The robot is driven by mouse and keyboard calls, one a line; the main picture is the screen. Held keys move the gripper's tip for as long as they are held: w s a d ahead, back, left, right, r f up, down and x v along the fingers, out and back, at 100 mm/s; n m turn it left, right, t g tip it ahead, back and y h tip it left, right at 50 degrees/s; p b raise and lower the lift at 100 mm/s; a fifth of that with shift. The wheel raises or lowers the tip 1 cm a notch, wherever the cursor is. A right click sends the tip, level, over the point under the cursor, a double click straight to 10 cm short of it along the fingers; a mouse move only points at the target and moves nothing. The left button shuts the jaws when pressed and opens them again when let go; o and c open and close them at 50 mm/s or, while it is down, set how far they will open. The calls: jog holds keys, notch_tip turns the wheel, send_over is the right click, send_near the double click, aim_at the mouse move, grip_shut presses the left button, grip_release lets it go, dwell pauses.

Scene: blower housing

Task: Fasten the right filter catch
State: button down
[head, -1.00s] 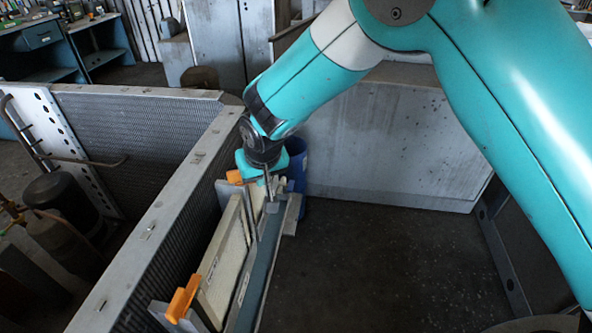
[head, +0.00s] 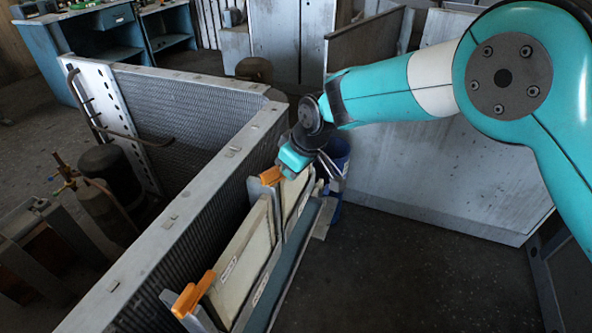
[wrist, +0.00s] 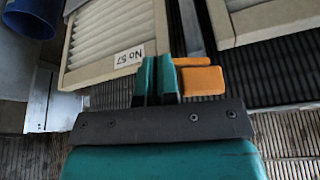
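The far orange catch (head: 270,176) is on the top edge of the blower housing, beside the far filter (head: 292,197). In the wrist view this catch (wrist: 201,81) lies just right of my fingers, seemingly beside them rather than between them; contact is unclear. My gripper (wrist: 156,80) has its two teal fingers close together with nothing visible held. In the head view my gripper (head: 296,162) is right at the far catch and partly hides its surroundings. A second orange catch (head: 192,296) sits at the near end by the near filter (head: 240,262).
The grey housing wall (head: 172,232) with ribbed sides runs along the left. A blue-grey rail (head: 281,265) lies along the filters' lower front. A blue bin (head: 337,160) stands behind my gripper. The floor to the right (head: 400,270) is clear.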

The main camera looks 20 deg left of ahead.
jog(key=shift+w+a+f+n+g, duration=0.1)
jog(key=shift+a+n+g, duration=0.1)
jog(key=shift+n, duration=0.25)
jog(key=shift+w+a+n+g, duration=0.1)
jog(key=shift+n+g, duration=0.1)
jog(key=shift+n, duration=0.25)
jog(key=shift+w+a+n+g, duration=0.2)
jog(key=shift+w+n+g, duration=0.1)
jog(key=shift+n, duration=0.6)
dwell(0.7)
dwell(0.4)
jog(key=s+d+r+b, duration=0.1)
jog(key=d+r+b, duration=0.1)
jog(key=d+r, duration=0.5)
jog(key=v, duration=0.2)
jog(key=shift+s+r, duration=0.2)
jog(key=shift+r, duration=0.1)
